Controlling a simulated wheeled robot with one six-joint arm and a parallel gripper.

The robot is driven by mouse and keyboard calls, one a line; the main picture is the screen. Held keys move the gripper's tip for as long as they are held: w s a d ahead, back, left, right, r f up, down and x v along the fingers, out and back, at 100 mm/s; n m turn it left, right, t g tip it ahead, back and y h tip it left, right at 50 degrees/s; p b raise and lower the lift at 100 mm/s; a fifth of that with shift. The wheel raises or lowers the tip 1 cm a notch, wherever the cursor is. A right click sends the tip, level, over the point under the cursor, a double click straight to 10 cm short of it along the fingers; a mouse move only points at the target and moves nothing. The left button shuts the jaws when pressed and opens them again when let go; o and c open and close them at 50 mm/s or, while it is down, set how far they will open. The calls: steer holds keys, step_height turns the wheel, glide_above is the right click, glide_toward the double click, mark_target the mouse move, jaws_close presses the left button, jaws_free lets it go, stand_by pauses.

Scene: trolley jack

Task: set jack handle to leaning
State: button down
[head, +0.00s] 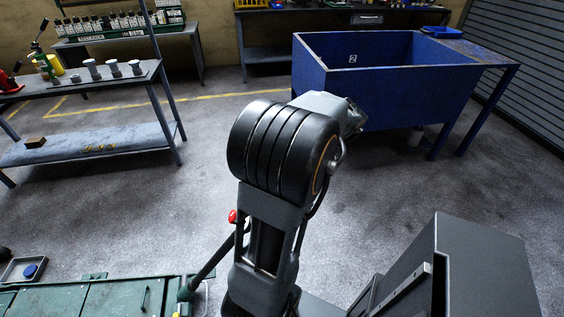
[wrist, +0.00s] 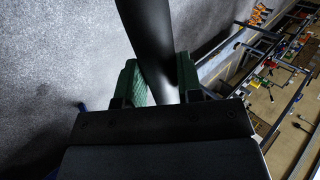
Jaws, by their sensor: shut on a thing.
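In the wrist view, my gripper (wrist: 160,82) has its two green-padded fingers closed around a smooth black rod, which looks like the jack handle (wrist: 146,28). The rod runs from the top edge down between the fingers, slightly tilted in the picture. In the head view, my arm hides the gripper. A dark rod (head: 210,262), seemingly the same handle, slants up to the right from a green joint (head: 185,291) and passes behind my arm. A small red part (head: 233,216) shows beside my arm; what it belongs to is unclear. The jack's body cannot be made out for sure.
A green metal top (head: 100,298) lies at the lower left, with a grey tray (head: 22,269) beside it. A blue tub (head: 400,92) stands at the back right. A two-level bench (head: 85,145) with small items stands at the left. The floor between them is clear.

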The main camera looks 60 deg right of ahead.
steer(key=shift+s+d+f, duration=0.65)
steer(key=shift+s, duration=0.15)
steer(key=c, duration=0.8)
jaws_free()
steer(key=p+v, duration=0.1)
steer(key=v, duration=1.2)
steer(key=shift+s+d+r, duration=0.25)
